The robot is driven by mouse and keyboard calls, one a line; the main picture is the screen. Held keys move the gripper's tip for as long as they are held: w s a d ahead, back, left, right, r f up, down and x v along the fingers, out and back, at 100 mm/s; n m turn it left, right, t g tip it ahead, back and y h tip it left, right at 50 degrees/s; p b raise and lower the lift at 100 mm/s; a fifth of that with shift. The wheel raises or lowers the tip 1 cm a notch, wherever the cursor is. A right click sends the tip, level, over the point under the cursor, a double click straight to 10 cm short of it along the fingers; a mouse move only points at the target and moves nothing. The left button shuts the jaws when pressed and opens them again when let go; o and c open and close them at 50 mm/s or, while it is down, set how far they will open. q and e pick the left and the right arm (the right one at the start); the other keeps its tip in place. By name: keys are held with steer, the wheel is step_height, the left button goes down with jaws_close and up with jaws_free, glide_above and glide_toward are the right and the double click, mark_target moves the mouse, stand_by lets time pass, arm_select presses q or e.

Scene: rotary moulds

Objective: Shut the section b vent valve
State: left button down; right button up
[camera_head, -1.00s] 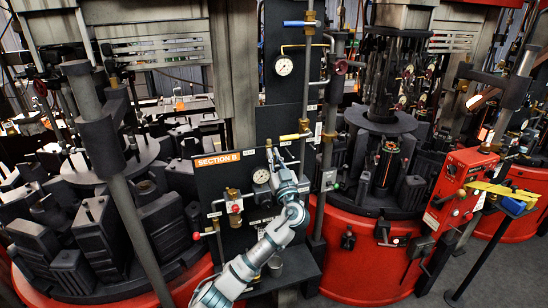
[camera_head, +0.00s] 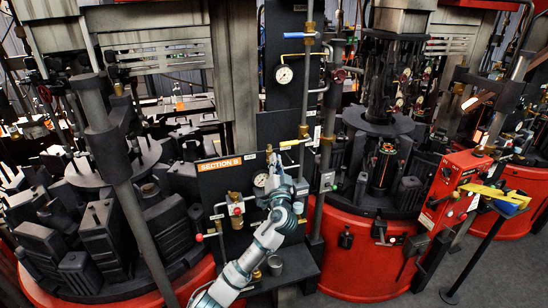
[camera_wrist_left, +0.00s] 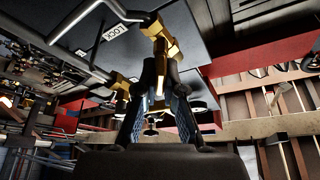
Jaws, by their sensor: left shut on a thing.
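The Section B panel (camera_head: 225,178) is dark with an orange label, in the middle of the head view. My left gripper (camera_head: 274,180) is in front of its right part, below a yellow-handled valve (camera_head: 292,143). In the left wrist view, my left gripper (camera_wrist_left: 158,98) has its two dark fingers closed in around the lower end of a brass valve (camera_wrist_left: 160,48). I cannot tell from the markings whether this is the vent valve. My right gripper is in neither view.
A pressure gauge (camera_head: 260,181) is on the panel beside my gripper. A valve with a red part (camera_head: 237,211) stands to its left, and a metal cup (camera_head: 275,265) is on the shelf below. Vertical pipes (camera_head: 303,105) run close on the right.

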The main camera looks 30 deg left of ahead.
arm_select(q)
steer(key=m+h+p, duration=0.2)
steer(key=m+p, duration=0.2)
steer(key=p, duration=0.2)
steer(key=m+h+p, duration=0.2)
steer(key=m+p, duration=0.3)
steer(key=p, duration=0.1)
steer(key=shift+w+d+r, duration=0.1)
steer(key=shift+w+d, duration=0.05)
steer(key=m+p, duration=0.1)
steer(key=m+g, duration=0.1)
steer(key=shift+f+m+h+p, duration=0.35)
steer(key=shift+m+h, duration=0.05)
steer(key=shift+f+m+g, duration=0.25)
steer(key=shift+m+g, duration=0.15)
steer(key=shift+m, duration=0.5)
steer(key=shift+d+f, duration=0.1)
steer(key=shift+f, duration=0.05)
steer(key=c, duration=1.3)
jaws_free()
steer(key=shift+w, duration=0.2)
steer(key=v, duration=1.2)
